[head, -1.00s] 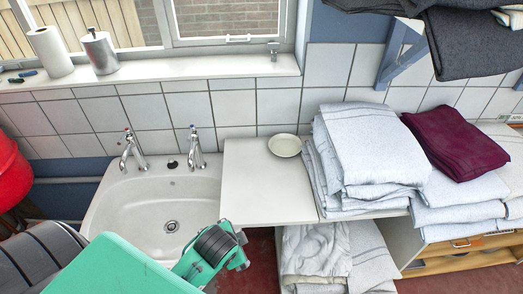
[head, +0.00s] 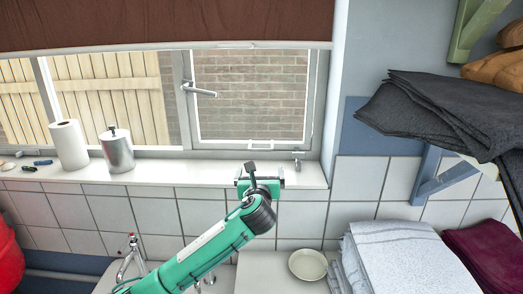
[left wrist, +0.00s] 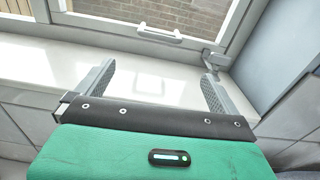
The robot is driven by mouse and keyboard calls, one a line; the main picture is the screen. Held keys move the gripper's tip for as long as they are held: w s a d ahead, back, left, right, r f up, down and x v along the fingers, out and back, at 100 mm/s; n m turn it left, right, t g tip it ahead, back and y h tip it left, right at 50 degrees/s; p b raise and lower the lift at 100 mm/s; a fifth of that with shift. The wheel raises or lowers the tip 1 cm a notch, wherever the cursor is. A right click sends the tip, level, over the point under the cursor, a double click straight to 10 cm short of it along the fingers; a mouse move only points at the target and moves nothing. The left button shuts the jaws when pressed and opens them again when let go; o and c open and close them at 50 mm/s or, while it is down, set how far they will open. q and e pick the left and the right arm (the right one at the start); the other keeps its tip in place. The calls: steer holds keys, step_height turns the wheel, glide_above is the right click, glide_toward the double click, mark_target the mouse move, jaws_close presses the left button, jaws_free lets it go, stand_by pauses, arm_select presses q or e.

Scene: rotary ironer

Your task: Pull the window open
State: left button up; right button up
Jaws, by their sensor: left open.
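The window (head: 252,98) has a light grey frame and looks shut; a brick wall shows through its right pane. A lever handle (head: 198,91) sits on the left side of that sash. A small white pull handle (head: 262,145) is on its bottom rail and also shows in the left wrist view (left wrist: 158,35). A grey metal fitting (left wrist: 212,60) stands at the sill near the lower right corner. My left gripper (head: 259,172) is open and empty over the sill, just below the pull handle. Its two fingers (left wrist: 158,80) are spread apart, not touching the handle. My right gripper is out of view.
On the sill (head: 205,171) stand a paper towel roll (head: 69,145) and a metal canister (head: 117,151) at the left. A brown blind (head: 165,22) hangs above the window. Folded towels (head: 400,260), a small dish (head: 308,265) and a wall shelf bracket (head: 432,178) are at the right.

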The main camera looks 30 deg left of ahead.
mark_target(261, 150)
arm_select(q)
steer(key=p+x, duration=0.1)
steer(key=x, duration=0.3)
steer(key=r+p+x, duration=0.1)
steer(key=x, duration=0.3)
steer(key=p+x, duration=0.2)
steer(key=x, duration=0.2)
steer(key=shift+w+a+r, duration=0.15)
steer(key=shift+a, duration=0.1)
steer(key=shift+w+a, duration=0.4)
steer(key=shift+w, duration=0.2)
